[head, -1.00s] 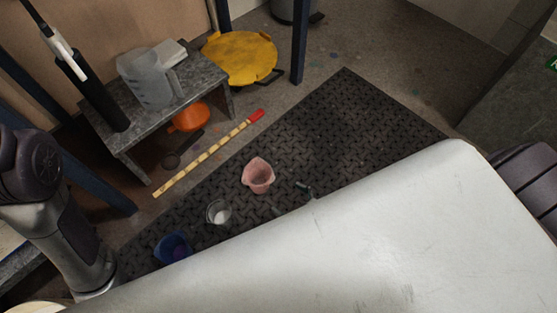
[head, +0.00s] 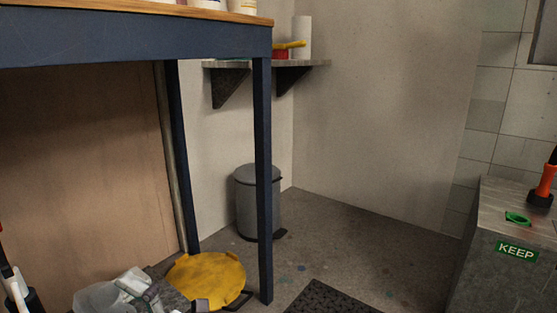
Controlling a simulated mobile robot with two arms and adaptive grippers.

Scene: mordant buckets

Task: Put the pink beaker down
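The pink beaker is not in view now. Only the far corner of the dark patterned mat (head: 325,298) shows at the bottom edge. The clear jug (head: 97,298) is cut off at the bottom left.
A blue-framed table (head: 264,180) with a wooden top stands at the left. A yellow lid (head: 207,281) lies on the floor by its leg. A grey pedal bin (head: 258,200) stands near the corner. A grey block marked KEEP (head: 516,252) stands at the right. The floor between is clear.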

